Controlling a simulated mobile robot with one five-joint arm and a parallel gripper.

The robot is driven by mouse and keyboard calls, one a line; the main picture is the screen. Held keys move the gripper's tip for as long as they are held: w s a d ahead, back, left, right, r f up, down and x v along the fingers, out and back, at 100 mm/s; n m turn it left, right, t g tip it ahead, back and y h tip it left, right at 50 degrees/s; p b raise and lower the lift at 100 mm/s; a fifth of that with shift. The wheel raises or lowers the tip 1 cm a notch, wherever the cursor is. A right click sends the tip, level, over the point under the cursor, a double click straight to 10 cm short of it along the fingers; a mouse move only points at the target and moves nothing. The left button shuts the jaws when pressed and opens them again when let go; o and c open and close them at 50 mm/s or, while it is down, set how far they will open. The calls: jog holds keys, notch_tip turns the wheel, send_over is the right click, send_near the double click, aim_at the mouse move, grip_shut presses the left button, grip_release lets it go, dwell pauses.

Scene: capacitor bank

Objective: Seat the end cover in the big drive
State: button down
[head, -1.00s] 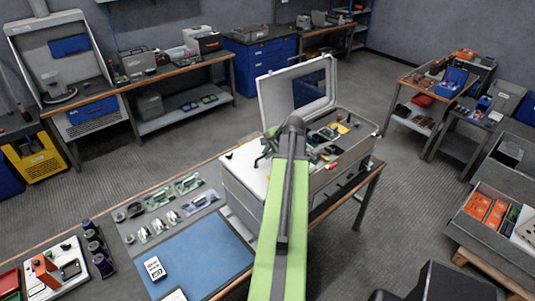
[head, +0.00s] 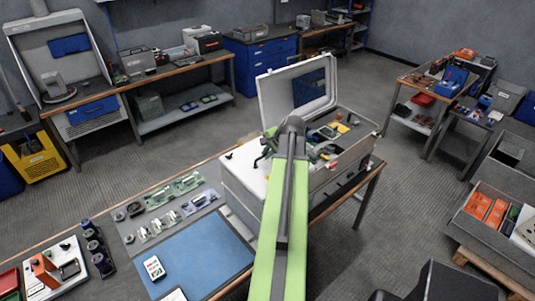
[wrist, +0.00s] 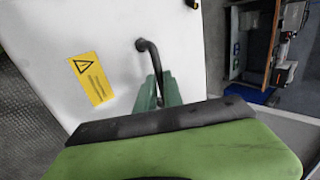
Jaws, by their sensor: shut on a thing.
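The big drive (head: 312,178) looks like the large pale case on the bench, with its lid (head: 297,92) raised and its inside partly exposed. My gripper (head: 266,150) is over the white panel (head: 240,172) at its left part. In the wrist view, my green gripper fingers (wrist: 160,92) are shut on a dark bent handle (wrist: 150,57) on that panel. The panel also shows there, with a yellow warning label (wrist: 92,79). I cannot tell whether this panel is the end cover. My wrist hides the near part of the panel and the handle's lower end.
A blue mat (head: 200,260) and a grey tray of small parts (head: 168,205) lie on the bench to the left of the case. Open floor (head: 200,130) lies behind the bench.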

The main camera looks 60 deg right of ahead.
jog(key=shift+f+b, duration=0.45)
jog(key=shift+f, duration=0.05)
jog(key=c, duration=1.4)
grip_release()
jog(key=shift+r, duration=0.1)
jog(key=p+v, duration=1.4)
jog(key=v, duration=0.3)
jog(key=shift+s+r+p, duration=0.1)
jog(key=shift+s+p, duration=0.15)
jog(key=shift+p, duration=0.1)
